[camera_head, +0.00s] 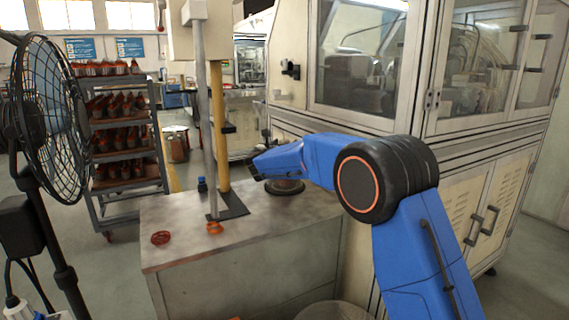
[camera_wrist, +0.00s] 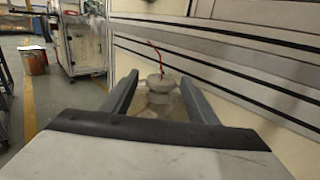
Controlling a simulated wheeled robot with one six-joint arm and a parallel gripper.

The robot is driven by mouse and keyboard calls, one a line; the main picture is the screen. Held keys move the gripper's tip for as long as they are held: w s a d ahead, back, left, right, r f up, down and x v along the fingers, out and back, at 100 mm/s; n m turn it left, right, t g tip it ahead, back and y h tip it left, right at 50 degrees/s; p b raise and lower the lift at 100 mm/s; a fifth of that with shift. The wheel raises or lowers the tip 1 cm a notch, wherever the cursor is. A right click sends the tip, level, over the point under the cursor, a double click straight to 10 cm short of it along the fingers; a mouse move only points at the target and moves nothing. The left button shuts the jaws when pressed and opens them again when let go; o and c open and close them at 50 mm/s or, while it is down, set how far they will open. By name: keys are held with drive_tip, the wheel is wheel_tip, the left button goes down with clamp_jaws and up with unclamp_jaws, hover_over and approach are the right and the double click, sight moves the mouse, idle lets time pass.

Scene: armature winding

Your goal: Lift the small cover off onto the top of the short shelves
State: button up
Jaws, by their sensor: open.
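My gripper (camera_head: 258,169) is open above the far part of the grey workbench (camera_head: 185,222). In the wrist view, a small grey round piece with a raised knob (camera_wrist: 160,84) shows between the two spread fingers; it may be the small cover, and I cannot tell whether a finger touches it. In the head view a dark round thing (camera_head: 285,188) lies on the bench below my wrist, partly hidden by my arm. A rack of shelves (camera_head: 126,187) with dark and red-orange parts stands at the left; I cannot tell if these are the short shelves.
A post on a dark base plate (camera_head: 230,207) rises from the bench. A black fan (camera_head: 45,100) stands at left, a large cream machine (camera_head: 400,95) at right.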

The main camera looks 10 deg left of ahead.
drive_tip(key=shift+w, duration=0.1)
drive_tip(key=shift+c, duration=0.4)
clamp_jaws()
drive_tip(key=shift+r, duration=0.1)
